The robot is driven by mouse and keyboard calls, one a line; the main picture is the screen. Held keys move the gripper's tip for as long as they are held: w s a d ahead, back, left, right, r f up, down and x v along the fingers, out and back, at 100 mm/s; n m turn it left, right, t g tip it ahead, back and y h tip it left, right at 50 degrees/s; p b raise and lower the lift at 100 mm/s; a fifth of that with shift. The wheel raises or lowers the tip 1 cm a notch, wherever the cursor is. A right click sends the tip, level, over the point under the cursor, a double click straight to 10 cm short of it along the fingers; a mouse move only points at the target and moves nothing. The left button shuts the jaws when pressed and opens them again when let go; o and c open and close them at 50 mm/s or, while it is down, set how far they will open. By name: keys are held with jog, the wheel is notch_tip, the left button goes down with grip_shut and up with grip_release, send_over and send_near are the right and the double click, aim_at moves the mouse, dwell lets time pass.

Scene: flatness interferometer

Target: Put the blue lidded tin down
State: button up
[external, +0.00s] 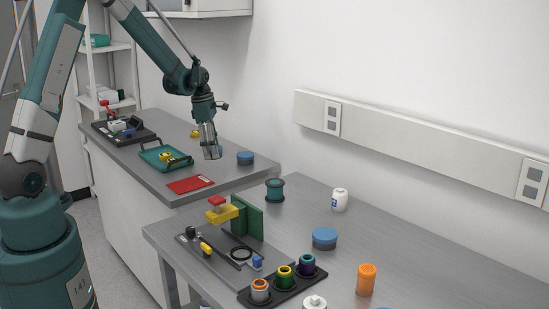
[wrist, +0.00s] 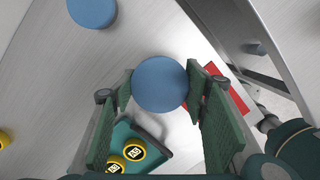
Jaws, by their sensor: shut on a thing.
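In the wrist view a round blue lidded tin (wrist: 160,83) sits between the two green-padded fingers of my gripper (wrist: 160,95), which is shut on it. I see its flat blue top from above. In the external view my gripper (external: 211,150) points down over the far bench, between the teal tray and another blue tin. The held tin is not clearly visible there, and I cannot tell whether it touches the bench. The second blue tin (external: 245,157) stands on the bench to the right; it also shows at the upper left of the wrist view (wrist: 92,10).
A teal tray (external: 152,155) with yellow round pieces (wrist: 134,152) and a red mat (external: 190,184) lie close by. A yellow piece (external: 194,133) stands behind. The near bench holds a third blue tin (external: 324,238) and a green fixture (external: 247,216). Bare bench surrounds the second tin.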

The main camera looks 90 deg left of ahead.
aim_at(216, 172)
jog(key=shift+f, duration=1.55)
jog(key=shift+f, duration=1.85)
jog(key=shift+f, duration=0.15)
jog(key=o, duration=0.9)
jog(key=shift+s+r, duration=0.3)
jog(key=shift+r, duration=1.75)
jog(key=shift+s+r, duration=0.3)
jog(key=shift+r, duration=1.7)
jog(key=shift+s+r, duration=0.3)
jog(key=shift+r, duration=1.75)
jog(key=shift+o, duration=0.6)
